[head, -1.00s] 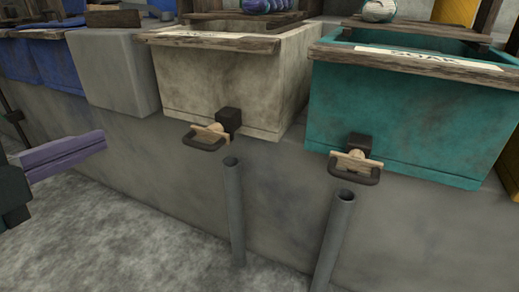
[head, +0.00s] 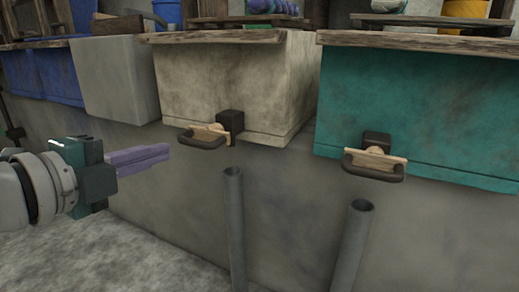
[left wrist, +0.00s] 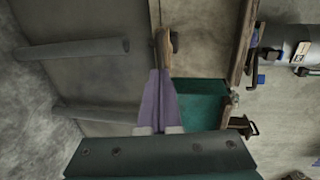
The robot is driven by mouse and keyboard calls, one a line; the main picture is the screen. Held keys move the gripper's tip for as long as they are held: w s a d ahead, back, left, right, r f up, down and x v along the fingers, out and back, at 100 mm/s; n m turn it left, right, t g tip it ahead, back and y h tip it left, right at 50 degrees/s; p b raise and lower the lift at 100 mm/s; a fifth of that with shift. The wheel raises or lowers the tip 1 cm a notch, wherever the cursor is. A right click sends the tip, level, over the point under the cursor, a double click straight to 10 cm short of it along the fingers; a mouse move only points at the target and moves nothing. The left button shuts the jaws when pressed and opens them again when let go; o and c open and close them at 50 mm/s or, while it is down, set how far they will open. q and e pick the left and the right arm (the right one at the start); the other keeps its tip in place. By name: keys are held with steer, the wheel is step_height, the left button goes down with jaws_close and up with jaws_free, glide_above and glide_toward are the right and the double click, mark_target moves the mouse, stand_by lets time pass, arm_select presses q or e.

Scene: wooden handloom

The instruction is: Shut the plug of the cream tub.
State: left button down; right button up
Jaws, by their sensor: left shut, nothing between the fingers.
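The cream tub (head: 215,85) stands on a grey ledge in the middle of the head view. Its plug (head: 208,135), a pale wooden piece with a dark looped handle, sits at a black block low on its front, above an upright pipe. My left gripper (head: 167,153), with purple fingers, is shut and empty. In the head view it lies left of the plug and a little lower, with a gap between. In the left wrist view the purple fingers (left wrist: 157,85) point towards a wooden piece (left wrist: 164,45) that looks like the plug. My right gripper is out of view.
A teal tub (head: 420,105) with a similar plug (head: 374,160) stands to the right. A grey block (head: 115,78) and blue tubs (head: 45,75) are to the left. Two open pipes (head: 234,225) (head: 349,245) rise in front of the ledge.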

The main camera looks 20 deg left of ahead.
mark_target(191, 143)
arm_select(q)
steer(key=shift+b+x, duration=0.9)
steer(key=shift+x, duration=1.7)
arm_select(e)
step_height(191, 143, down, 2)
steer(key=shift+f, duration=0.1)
